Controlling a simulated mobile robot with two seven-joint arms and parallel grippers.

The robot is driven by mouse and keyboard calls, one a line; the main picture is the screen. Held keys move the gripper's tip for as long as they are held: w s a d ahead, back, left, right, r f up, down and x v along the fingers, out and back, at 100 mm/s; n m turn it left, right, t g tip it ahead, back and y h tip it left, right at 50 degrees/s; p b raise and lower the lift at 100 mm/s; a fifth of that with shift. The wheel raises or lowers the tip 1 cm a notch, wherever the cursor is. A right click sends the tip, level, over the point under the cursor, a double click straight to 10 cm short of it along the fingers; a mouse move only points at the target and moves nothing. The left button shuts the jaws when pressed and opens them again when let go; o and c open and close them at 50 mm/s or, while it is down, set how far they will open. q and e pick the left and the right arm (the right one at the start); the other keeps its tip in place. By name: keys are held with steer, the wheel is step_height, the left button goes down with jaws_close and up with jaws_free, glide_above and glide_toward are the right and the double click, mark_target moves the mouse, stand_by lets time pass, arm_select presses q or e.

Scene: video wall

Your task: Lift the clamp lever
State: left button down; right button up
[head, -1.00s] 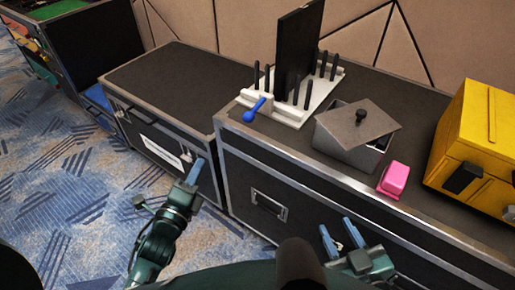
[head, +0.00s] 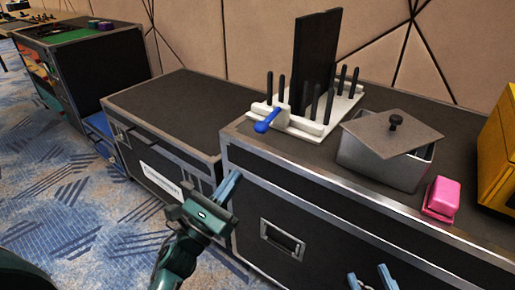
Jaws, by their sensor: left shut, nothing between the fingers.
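The blue clamp lever (head: 267,121) sits at the front left of a white rack base (head: 312,130) on the black flight case. Its rounded end points toward the case's front edge. A dark upright panel (head: 315,58) stands in the rack between black pegs. My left gripper (head: 229,186) is shut and empty, in front of the case's left front corner, below and left of the lever and apart from it. My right gripper (head: 372,280) is at the bottom edge, its two blue fingers apart and nothing seen between them.
A grey box with a tilted lid (head: 392,150), a pink object (head: 440,198) and a yellow case (head: 500,150) stand right of the rack. A lower flight case (head: 160,105) with a clear top is at left. The big case's metal front edge (head: 330,186) lies before the rack.

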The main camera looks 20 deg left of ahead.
mark_target(256, 146)
arm_select(q)
steer(key=x, duration=1)
arm_select(e)
steer(key=shift+f, duration=0.1)
